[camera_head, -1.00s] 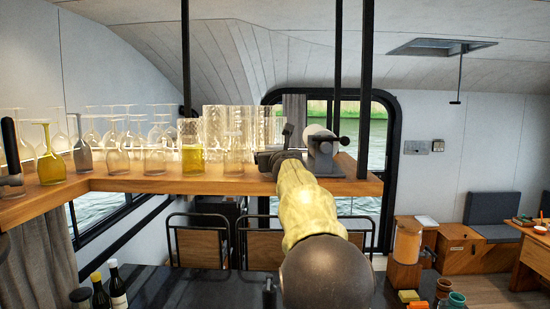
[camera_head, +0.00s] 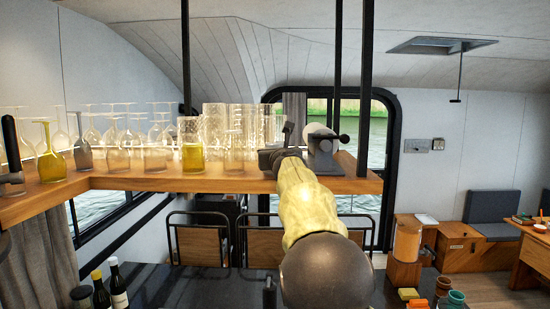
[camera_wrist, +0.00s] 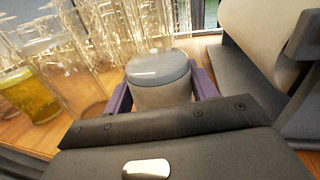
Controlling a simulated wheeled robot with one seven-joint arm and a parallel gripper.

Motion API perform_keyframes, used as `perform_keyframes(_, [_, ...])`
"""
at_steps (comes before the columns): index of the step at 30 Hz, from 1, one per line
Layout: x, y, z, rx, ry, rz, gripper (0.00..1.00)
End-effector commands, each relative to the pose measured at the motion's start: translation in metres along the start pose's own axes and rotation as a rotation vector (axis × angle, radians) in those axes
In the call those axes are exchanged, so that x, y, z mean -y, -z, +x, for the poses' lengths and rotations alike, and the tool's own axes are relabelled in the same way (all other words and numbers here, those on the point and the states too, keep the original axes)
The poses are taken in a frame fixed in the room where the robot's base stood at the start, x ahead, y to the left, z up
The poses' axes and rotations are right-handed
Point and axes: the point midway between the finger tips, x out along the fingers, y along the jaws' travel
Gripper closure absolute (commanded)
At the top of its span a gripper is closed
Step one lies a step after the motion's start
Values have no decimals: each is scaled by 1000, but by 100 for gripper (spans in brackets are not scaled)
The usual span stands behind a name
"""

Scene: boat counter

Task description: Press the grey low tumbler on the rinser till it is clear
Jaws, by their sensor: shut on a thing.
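My gripper (camera_wrist: 160,92) has its purple fingers on both sides of a grey low tumbler (camera_wrist: 159,82) in the wrist view. It is shut on the tumbler, whose smooth blue-grey upper face and paler side show. In the head view my gripper (camera_head: 284,145) is at the right part of the wooden shelf, beside the glasses. The tumbler is hidden there behind my wrist and arm. I cannot tell from these frames whether it touches the shelf. I cannot make out a rinser in either view.
Clear glasses (camera_head: 235,150) and a yellow glass (camera_head: 192,147) crowd the shelf (camera_head: 140,181) left of my gripper. A grey device with a white cylinder (camera_head: 322,140) stands close on the right. Black posts (camera_head: 366,85) rise from the shelf. Bottles (camera_head: 118,288) stand below left.

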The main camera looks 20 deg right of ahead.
Motion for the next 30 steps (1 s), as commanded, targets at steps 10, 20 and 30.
perform_keyframes(10, [1,-23,0,1,0,0,72])
perform_keyframes(20, [4,-71,0,2,-1,-2,72])
perform_keyframes(30, [6,-103,1,7,-3,-5,72])
